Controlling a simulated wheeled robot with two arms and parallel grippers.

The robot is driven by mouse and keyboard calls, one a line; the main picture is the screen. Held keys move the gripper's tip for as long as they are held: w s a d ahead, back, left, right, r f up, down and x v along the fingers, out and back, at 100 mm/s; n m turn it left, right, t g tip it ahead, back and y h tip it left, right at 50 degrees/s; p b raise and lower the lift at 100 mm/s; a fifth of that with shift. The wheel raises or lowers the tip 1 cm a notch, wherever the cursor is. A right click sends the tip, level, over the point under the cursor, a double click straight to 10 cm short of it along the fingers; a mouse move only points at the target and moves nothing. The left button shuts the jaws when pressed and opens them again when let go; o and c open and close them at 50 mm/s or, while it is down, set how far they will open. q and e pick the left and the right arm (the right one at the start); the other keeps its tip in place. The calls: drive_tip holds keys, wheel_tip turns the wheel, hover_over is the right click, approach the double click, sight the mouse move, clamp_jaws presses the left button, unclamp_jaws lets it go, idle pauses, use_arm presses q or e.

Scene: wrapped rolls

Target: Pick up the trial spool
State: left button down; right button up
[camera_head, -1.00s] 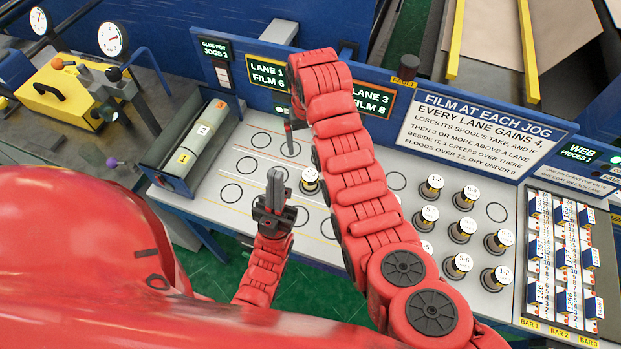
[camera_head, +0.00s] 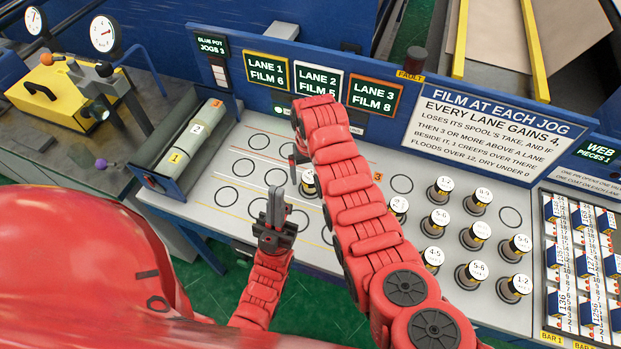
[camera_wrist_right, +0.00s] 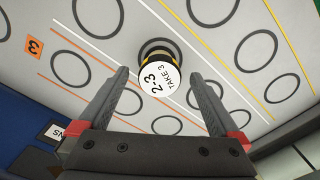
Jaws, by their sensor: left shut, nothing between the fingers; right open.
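A spool with a white cap (camera_head: 308,184) stands on the board in the head view, partly hidden by my right arm. In the right wrist view a spool (camera_wrist_right: 158,79) reads "2-3 TAKE 3". My right gripper (camera_wrist_right: 160,75) is open, with one finger on each side of this cap in the picture; I cannot tell whether they touch it. In the head view my right gripper (camera_head: 298,160) is beside the spool, mostly hidden by its arm. My left gripper (camera_head: 275,207) is shut and empty, to the left of the spool.
Several white-capped spools (camera_head: 439,190) stand at the right of the circle-marked board (camera_head: 205,215). A blue tray (camera_head: 150,182) with numbered rolls is at left. Lane screens (camera_head: 267,72) and a sign (camera_head: 487,125) stand behind. Empty circles surround the 2-3 spool.

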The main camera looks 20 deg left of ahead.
drive_tip(key=shift+f, duration=0.65)
drive_tip(key=c, duration=1.5)
drive_tip(key=shift+c, duration=0.2)
drive_tip(key=shift+r, duration=0.1)
